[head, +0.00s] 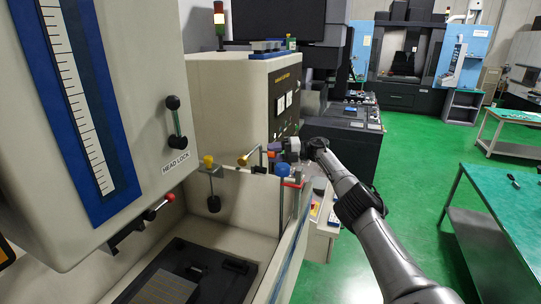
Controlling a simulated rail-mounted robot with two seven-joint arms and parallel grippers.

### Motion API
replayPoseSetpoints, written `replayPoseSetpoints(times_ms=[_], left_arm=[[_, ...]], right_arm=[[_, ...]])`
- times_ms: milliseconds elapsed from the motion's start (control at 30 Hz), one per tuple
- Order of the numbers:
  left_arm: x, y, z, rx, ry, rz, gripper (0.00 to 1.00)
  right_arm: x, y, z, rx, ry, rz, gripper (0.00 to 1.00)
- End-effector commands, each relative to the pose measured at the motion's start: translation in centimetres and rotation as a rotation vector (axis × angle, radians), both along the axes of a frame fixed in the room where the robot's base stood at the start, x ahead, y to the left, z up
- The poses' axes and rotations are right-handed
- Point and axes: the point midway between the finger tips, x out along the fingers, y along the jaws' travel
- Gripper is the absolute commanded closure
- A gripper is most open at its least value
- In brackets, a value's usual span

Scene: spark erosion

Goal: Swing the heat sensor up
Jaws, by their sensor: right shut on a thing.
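My right gripper (277,147) reaches in from the right to the tank's back right corner. It is shut at the end of a thin bent rod with a brass-coloured tip (243,160), which looks like the heat sensor. The rod stands above the tank's rim, its tip pointing left. The exact grip is too small to make out. Left of it, a yellow knob (208,161) tops a hanging rod with a dark bulb (214,204). My left gripper is not in view.
A blue knob (283,170) on a post with a red bracket (292,184) stands close in front of my right gripper. The machine head (130,120) overhangs the tank at left, with a red-ball lever (165,199) below. A green-topped table (510,205) stands right; green floor lies between.

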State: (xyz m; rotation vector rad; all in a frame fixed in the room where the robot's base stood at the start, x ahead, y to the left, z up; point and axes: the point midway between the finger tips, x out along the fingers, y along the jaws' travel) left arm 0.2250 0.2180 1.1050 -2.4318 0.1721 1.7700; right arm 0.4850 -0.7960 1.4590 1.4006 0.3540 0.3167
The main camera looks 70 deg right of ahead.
Motion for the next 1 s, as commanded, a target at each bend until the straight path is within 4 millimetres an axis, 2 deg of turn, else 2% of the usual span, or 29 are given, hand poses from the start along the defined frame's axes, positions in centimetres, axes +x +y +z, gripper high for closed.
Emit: replayPoseSetpoints(times_ms=[367, 400, 633, 1000], left_arm=[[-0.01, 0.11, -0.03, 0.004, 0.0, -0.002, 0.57], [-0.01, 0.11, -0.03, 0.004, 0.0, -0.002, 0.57], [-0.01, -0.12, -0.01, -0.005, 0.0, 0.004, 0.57], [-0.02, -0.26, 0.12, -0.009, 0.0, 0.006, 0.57]], right_arm=[[-0.06, -0.13, -0.07, 0.005, 0.002, -0.005, 1.0], [-0.06, -0.13, -0.07, 0.005, 0.003, -0.005, 0.58], [-0.04, -0.09, -0.07, 0.004, 0.001, -0.003, 0.37], [0.26, 0.43, 0.02, 0.002, 0.003, 0.012, 0.37]])
